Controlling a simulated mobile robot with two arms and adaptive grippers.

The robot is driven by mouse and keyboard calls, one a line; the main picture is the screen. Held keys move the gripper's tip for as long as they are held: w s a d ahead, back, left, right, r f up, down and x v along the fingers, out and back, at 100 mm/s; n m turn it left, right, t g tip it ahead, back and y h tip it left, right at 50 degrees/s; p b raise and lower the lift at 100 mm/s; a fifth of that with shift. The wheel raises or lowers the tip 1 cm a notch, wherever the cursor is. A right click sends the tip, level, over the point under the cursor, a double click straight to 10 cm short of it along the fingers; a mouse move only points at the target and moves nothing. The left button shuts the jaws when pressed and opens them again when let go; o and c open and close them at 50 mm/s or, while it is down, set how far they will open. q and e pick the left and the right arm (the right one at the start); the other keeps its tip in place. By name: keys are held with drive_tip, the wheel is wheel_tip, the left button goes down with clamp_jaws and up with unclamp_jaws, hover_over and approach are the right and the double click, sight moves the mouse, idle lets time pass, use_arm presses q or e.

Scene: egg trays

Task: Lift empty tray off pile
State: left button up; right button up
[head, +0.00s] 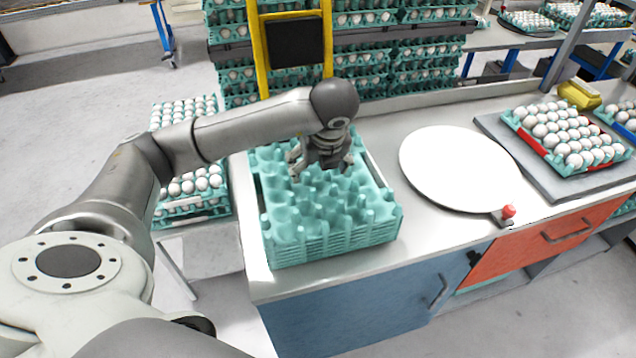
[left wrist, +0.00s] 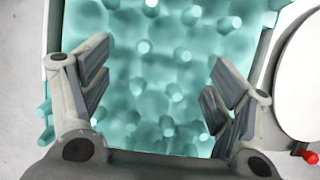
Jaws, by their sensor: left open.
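A pile of empty teal egg trays (head: 330,238) stands on the metal counter, in the middle of the head view. The top tray (head: 290,217) is empty, with rows of raised pegs. My left gripper (head: 320,170) is over the far half of the pile, pointing down, with its fingers apart. In the left wrist view the open fingers (left wrist: 155,95) frame the teal top tray (left wrist: 150,60), and nothing is between them but its pegs. I cannot tell whether the fingertips touch the tray. My right gripper is not in view.
A round white plate (head: 455,168) with a red knob (head: 508,211) lies right of the pile. Farther right, a tray of eggs (head: 565,135) sits on a grey board. Tall egg stacks (head: 430,65) stand behind the counter, and another egg stack (head: 192,205) stands left of it.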

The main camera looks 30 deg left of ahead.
sight(318, 185)
use_arm(q)
drive_tip(key=p+x, duration=0.1)
drive_tip(key=x, duration=0.2)
drive_tip(key=shift+w+f+p, duration=0.1)
drive_tip(key=shift+w+p, duration=0.25)
drive_tip(key=shift+w+a+f, duration=0.1)
drive_tip(key=shift+a+f, duration=0.05)
drive_tip(key=shift+f, duration=0.2)
drive_tip(key=shift+w+f, duration=0.1)
drive_tip(key=shift+f, duration=0.05)
drive_tip(key=shift+c, duration=1.1)
drive_tip(key=c, duration=1.2)
clamp_jaws()
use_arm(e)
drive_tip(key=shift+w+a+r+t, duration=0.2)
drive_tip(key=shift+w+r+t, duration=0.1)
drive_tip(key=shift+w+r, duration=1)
